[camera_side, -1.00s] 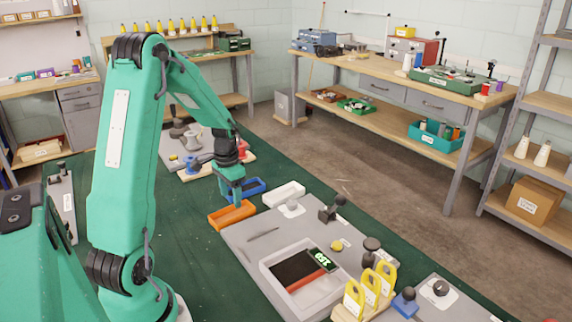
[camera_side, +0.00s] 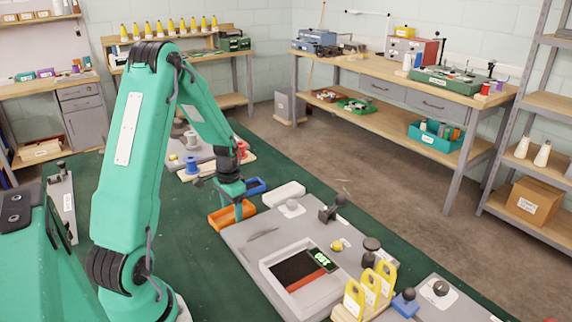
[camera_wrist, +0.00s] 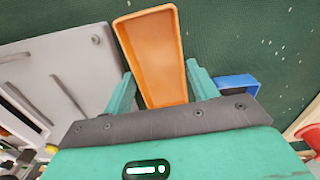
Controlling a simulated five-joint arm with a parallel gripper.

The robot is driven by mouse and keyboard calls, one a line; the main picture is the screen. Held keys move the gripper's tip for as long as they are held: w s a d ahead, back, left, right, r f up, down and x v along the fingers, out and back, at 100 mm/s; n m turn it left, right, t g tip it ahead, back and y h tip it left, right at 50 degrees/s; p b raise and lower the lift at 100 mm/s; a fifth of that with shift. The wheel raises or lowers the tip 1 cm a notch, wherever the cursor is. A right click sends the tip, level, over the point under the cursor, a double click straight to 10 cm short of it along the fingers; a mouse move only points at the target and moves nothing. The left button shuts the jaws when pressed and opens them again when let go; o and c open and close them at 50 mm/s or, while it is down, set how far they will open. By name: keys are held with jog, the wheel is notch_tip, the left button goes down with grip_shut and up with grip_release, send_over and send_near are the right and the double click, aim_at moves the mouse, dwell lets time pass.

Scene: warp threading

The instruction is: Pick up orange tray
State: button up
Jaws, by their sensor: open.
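The orange tray (camera_side: 222,219) lies on the green work surface, just left of the grey board's far corner. My gripper (camera_side: 238,212) points down at the tray's right end in the side view, low over it. In the wrist view the orange tray (camera_wrist: 151,50) is empty and runs away from me, its near end between the two green fingers of my gripper (camera_wrist: 162,88). The fingers are apart, one on each side of the tray, with small gaps showing. How far the fingertips are above the surface is hard to tell.
A blue tray (camera_side: 256,186) lies just behind the gripper, close to the right finger in the wrist view. A white tray (camera_side: 284,194) is to its right. The grey board (camera_side: 250,243) is close on the near side. Green surface is clear left of the orange tray.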

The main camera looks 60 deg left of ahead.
jog(key=c, duration=0.6)
jog(key=shift+c, duration=0.2)
jog(key=shift+r, duration=0.2)
jog(key=shift+r, duration=0.55)
jog(key=r, duration=0.3)
jog(key=shift+w+d, duration=0.15)
jog(key=shift+d, duration=0.2)
jog(key=w+d+r, duration=0.1)
jog(key=d+r, duration=0.5)
jog(key=d, duration=0.5)
jog(key=shift+w+r, duration=0.2)
jog(key=shift+r, duration=0.05)
